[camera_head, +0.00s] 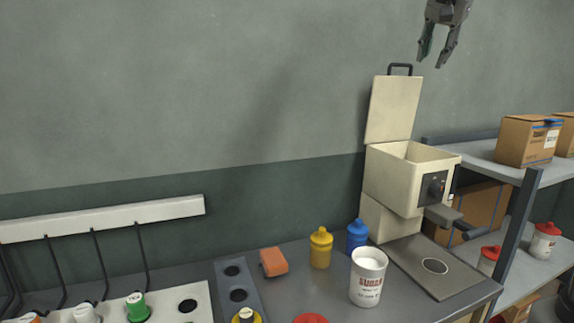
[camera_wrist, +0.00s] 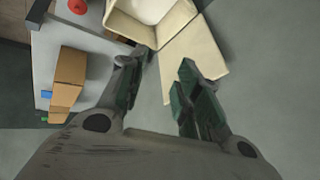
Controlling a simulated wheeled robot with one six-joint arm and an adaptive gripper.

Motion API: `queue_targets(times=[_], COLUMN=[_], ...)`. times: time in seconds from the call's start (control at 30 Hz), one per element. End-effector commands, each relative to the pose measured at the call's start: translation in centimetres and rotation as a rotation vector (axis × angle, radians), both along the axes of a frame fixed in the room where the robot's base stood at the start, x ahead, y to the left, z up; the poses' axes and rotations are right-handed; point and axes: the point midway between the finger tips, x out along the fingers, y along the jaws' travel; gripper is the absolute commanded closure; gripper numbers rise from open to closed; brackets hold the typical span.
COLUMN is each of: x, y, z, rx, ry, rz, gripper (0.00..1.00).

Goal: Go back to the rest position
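My gripper (camera_head: 435,55) hangs in the air at the top right of the head view, above the open press. Its two fingers are spread apart with nothing between them; the wrist view shows the same open fingers (camera_wrist: 158,92). The cream press (camera_head: 400,180) stands on the right end of the counter with its lid (camera_head: 393,108) raised upright. In the wrist view the press's open hopper (camera_wrist: 150,12) and lid (camera_wrist: 195,62) lie beyond the fingertips.
A metal shelf (camera_head: 530,178) with cardboard boxes (camera_head: 525,140) stands to the right. The counter (camera_head: 315,290) holds a white cup (camera_head: 367,277), a yellow bottle (camera_head: 320,248), a blue bottle (camera_head: 357,236) and an orange block (camera_head: 273,262). The wall area left of my gripper is clear.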

Motion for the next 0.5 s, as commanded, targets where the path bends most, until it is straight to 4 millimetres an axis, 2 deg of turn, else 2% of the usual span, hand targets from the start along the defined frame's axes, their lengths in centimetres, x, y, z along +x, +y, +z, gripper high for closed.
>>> queue_targets(times=[0.03,0.17,0.3,0.4,0.5], x=[-2.9,-9.8,-17.5,-22.3,-26.1], y=[-0.2,-0.4,-0.4,-0.2,-0.1], z=[-1.7,-7.4,-14.9,-20.1,-24.5], rx=[-0.028,-0.100,-0.167,-0.205,-0.234], ry=[0.025,0.090,0.148,0.180,0.203], rz=[0.060,0.246,0.441,0.563,0.658], gripper=[0.67,0.67,0.67,0.67,0.67])
